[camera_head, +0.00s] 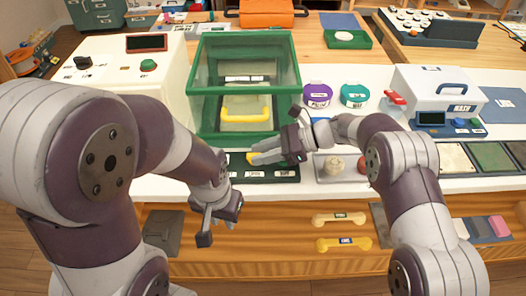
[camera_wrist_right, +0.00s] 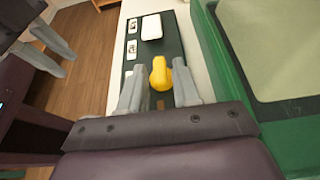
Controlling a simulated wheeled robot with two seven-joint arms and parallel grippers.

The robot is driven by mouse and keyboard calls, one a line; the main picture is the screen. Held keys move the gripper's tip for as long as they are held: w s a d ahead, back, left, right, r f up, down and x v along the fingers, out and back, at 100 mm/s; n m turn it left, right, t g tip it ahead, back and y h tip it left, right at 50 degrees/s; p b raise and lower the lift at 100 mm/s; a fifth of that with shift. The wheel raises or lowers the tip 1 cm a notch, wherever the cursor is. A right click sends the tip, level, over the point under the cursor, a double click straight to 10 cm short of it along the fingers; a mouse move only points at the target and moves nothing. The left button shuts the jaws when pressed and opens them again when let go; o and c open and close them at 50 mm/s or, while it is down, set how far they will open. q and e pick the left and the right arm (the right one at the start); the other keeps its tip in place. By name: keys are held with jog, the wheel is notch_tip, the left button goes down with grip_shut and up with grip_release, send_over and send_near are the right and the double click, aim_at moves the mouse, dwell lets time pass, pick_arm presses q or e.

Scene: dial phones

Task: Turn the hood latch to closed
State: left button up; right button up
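The hood (camera_head: 243,75) is a green-framed clear box with a yellow handle (camera_head: 246,108) on its front. The yellow latch (camera_wrist_right: 160,73) stands on a dark green strip along the hood's front edge; in the head view only a bit of the latch (camera_head: 250,158) shows beside my right fingers. My right gripper (camera_head: 262,154) is low over the strip. In the right wrist view its fingers (camera_wrist_right: 159,92) are apart, one on each side of the latch. My left gripper (camera_head: 221,222) is empty in front of the counter; its fingers (camera_wrist_right: 52,54) look apart in the wrist view.
The strip also carries white labels (camera_wrist_right: 132,48) and a white switch (camera_wrist_right: 152,27). Right of the hood are purple (camera_head: 317,95) and teal (camera_head: 355,95) round containers and a grey tray (camera_head: 322,172). A white machine (camera_head: 120,65) stands left. Drawers with bar handles (camera_head: 342,244) lie below.

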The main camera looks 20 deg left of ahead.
aim_at(254, 168)
jog(key=m+t+b, duration=0.2)
jog(key=b, duration=0.2)
jog(key=s+m+t+b, duration=0.1)
jog(key=m+t+b, duration=0.1)
jog(key=t+b, duration=0.1)
jog(key=f+m+t+b, duration=0.1)
jog(key=m+t+b, duration=0.1)
jog(key=b, duration=0.3)
jog(key=shift+s+m+t, duration=0.2)
jog(key=shift+m+t, duration=0.1)
jog(key=m+t+h+b, duration=0.1)
jog(key=m+t+b, duration=0.1)
jog(key=b, duration=0.2)
jog(key=m+t+h+b, duration=0.2)
jog(key=b, duration=0.2)
jog(key=s+a+m+t+h+b, duration=0.1)
jog(key=m+t+b, duration=0.1)
jog(key=m+b, duration=0.1)
jog(key=shift+s+r+t+h+b, duration=0.15)
jog(key=shift+t+h+b, duration=0.15)
jog(key=shift+t+b, duration=0.15)
jog(key=shift+a+r+m+t+h+b, duration=0.1)
jog(key=shift+m+t+h+b, duration=0.25)
jog(key=shift+m+h, duration=0.25)
jog(key=shift+a+r+m+t+h+b, duration=0.1)
jog(key=shift+m+t+h+b, duration=0.15)
jog(key=shift+m+h, duration=0.35)
jog(key=shift+r+m+t+h, duration=0.1)
jog(key=shift+m+t+h, duration=0.25)
jog(key=shift+m+h, duration=0.7)
